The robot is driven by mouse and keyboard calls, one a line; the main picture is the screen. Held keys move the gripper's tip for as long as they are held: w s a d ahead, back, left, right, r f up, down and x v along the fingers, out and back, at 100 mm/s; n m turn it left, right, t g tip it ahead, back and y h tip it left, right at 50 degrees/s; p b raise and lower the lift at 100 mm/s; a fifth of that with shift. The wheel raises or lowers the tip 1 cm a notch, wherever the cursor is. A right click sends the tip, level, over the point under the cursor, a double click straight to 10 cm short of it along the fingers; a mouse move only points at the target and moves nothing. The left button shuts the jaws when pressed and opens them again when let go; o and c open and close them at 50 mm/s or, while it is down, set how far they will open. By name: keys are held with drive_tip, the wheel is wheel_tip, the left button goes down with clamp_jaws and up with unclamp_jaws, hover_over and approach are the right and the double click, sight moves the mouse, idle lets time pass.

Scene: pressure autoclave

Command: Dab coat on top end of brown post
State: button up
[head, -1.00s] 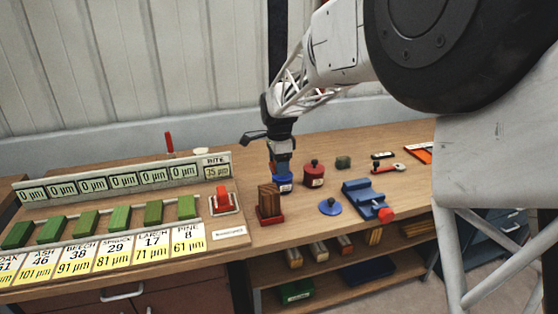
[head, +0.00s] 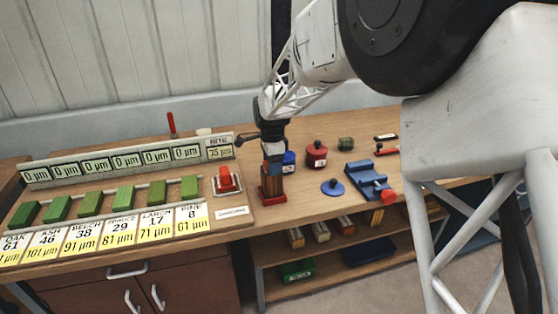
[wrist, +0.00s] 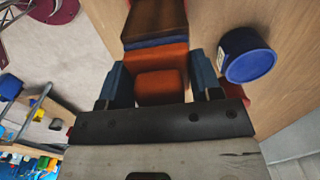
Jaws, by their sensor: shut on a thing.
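The brown post (head: 272,184) stands upright in a red base at the bench's front edge, right of the sample board. My gripper (head: 272,153) is directly above it, pointing down. In the wrist view my gripper (wrist: 160,78) has its blue fingers shut on an orange-red dabber (wrist: 162,62). A blue layer (wrist: 155,42) shows at the dabber's far end, against the top of the brown post (wrist: 153,16); whether they touch or are slightly apart I cannot tell. The blue pot (head: 289,160) is just behind and right of the post; it also shows in the wrist view (wrist: 248,56).
A red pot (head: 317,156) with a knobbed lid, a blue knobbed disc (head: 333,188) and a blue clamp-like fixture (head: 366,178) are to the right. The sample board (head: 115,240) with green blocks and a red switch (head: 226,180) is to the left.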

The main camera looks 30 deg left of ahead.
wheel_tip(320, 180, up, 8)
drive_tip(key=w+d, duration=0.2)
idle(1.9)
drive_tip(key=shift+w+d, duration=0.15)
